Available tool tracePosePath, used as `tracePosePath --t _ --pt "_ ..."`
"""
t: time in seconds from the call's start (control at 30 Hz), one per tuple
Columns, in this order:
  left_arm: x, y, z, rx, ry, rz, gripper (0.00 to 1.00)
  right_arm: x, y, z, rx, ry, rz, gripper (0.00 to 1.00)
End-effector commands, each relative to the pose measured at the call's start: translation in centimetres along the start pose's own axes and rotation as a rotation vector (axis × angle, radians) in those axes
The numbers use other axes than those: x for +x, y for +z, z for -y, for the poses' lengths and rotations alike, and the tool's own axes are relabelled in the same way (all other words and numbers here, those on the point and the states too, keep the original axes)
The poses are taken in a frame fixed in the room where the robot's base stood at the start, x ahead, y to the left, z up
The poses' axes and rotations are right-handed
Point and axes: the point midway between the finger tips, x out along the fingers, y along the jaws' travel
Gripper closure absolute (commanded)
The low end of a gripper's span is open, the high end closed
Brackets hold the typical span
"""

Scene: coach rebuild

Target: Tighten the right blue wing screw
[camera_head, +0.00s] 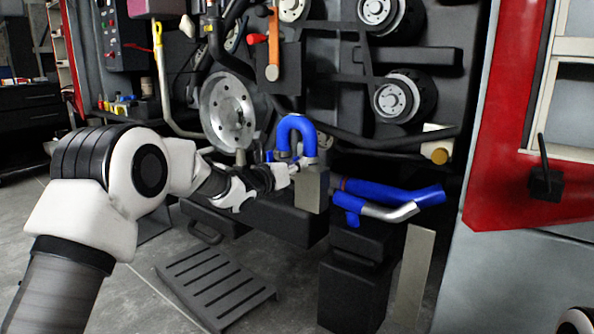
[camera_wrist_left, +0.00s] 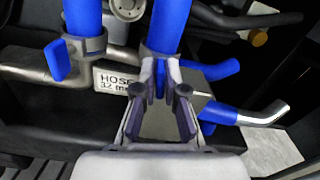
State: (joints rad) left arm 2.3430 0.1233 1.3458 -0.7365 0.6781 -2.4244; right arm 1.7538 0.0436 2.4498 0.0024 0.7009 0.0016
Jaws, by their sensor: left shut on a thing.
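The right blue wing screw (camera_wrist_left: 160,80) is in the left wrist view, between the fingertips of my left gripper (camera_wrist_left: 161,88). My left gripper is shut on it, and the fingers hide part of the screw. The screw is at the clamp on the right leg of the blue U-shaped hose (camera_wrist_left: 170,25). The left blue wing screw (camera_wrist_left: 57,62) sits at the clamp (camera_wrist_left: 88,46) on the left leg. In the head view my left gripper (camera_head: 291,170) reaches in from the left below the blue hose (camera_head: 295,123). My right gripper is out of view.
A white label reading "HOSE 32 mm" (camera_wrist_left: 115,80) is left of the fingers. A blue hose piece with a metal end (camera_head: 390,205) lies to the right on a dark block. A large metal disc (camera_head: 228,112) stands behind my left arm. A slotted step (camera_head: 215,285) is below.

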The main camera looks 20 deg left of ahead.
Motion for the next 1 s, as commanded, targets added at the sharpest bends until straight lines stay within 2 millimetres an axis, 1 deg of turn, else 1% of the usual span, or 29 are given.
tracePosePath --t 0.37,0.4,0.43,0.47,0.73,0.8,0.87,0.97,1.0 --pt "0.0 -0.1 0.0 0.005 0.0 -0.003 1.0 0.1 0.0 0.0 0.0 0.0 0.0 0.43" --pt "0.0 -0.1 0.0 0.005 0.0 -0.003 0.83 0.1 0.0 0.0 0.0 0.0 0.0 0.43" --pt "0.0 -0.1 0.0 0.005 0.0 -0.003 0.72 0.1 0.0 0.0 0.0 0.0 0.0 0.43" --pt "0.0 -0.1 0.0 0.004 0.0 -0.003 0.67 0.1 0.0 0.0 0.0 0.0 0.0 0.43" --pt "0.0 -0.1 0.0 0.004 0.0 -0.001 0.67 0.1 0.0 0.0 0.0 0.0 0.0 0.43" --pt "-0.3 0.0 0.0 0.003 0.001 -0.001 0.67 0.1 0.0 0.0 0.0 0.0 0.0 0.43" --pt "-0.9 0.0 -0.1 0.002 0.001 -0.002 0.67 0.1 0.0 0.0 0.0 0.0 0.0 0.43" --pt "-2.7 0.1 0.0 0.001 0.001 -0.001 0.67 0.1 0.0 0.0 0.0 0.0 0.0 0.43" --pt "-3.7 0.1 -0.1 0.0 0.001 -0.001 0.67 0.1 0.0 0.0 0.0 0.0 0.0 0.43"
